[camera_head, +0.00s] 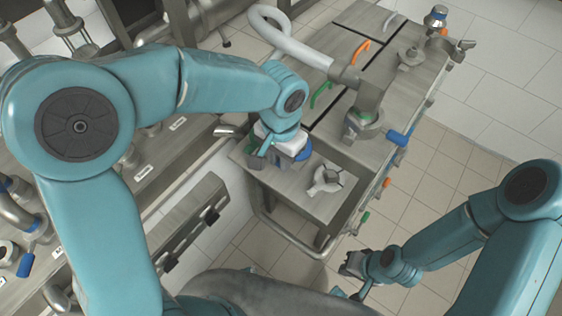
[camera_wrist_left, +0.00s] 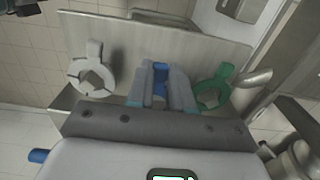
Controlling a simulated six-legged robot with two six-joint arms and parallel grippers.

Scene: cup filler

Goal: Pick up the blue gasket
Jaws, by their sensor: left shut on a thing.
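My left gripper (camera_head: 276,158) is low over the near end of the steel table (camera_head: 330,207). In the left wrist view its two fingers (camera_wrist_left: 161,92) are closed around a dark blue piece, the blue gasket (camera_wrist_left: 160,76), which they mostly hide. In the head view, a blue edge of the gasket (camera_head: 304,152) shows beside the gripper. I cannot tell whether it still touches the table. My right gripper (camera_head: 355,279) is empty at the lower right, away from the table, with its fingers apart.
A grey clamp (camera_head: 326,181) lies right of the left gripper, and it also shows in the left wrist view (camera_wrist_left: 90,80). A green ring-like part (camera_wrist_left: 212,92) is on the other side. Steel machinery is at the left.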

